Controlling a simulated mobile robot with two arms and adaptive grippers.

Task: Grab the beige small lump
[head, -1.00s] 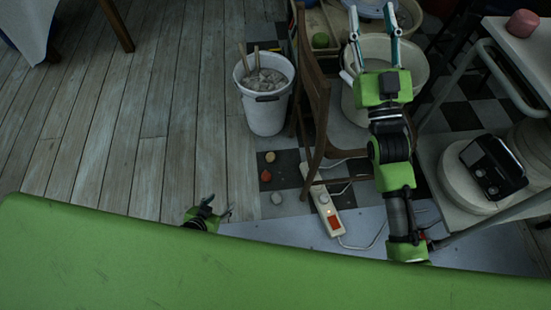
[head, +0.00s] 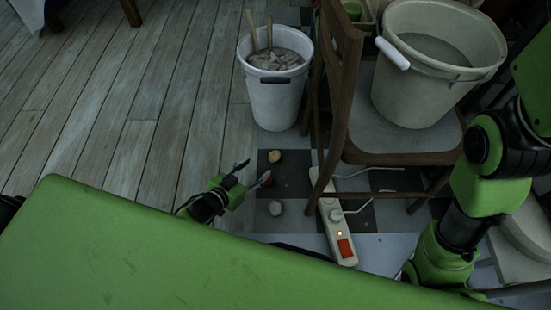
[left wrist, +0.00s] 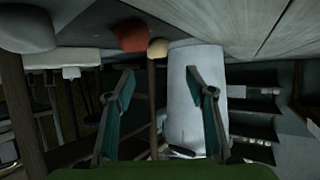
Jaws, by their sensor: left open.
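The beige small lump (head: 275,156) lies on the dark tile in front of the white bucket. A red lump (head: 266,178) lies just below it, partly hidden by my left gripper's finger, and a pale grey lump (head: 275,208) lies lower still. My left gripper (head: 252,173) is open and empty, low to the left of the lumps, apart from the beige one. In the left wrist view the beige lump (left wrist: 158,48) shows beyond and between the open fingers (left wrist: 160,82), beside the red lump (left wrist: 130,37). My right gripper is out of view; only its arm shows at right.
The white bucket (head: 276,100) with sticks stands behind the lumps. A wooden chair (head: 338,85) bearing a large pail (head: 425,85) stands to the right. A power strip (head: 337,225) with cables lies right of the lumps.

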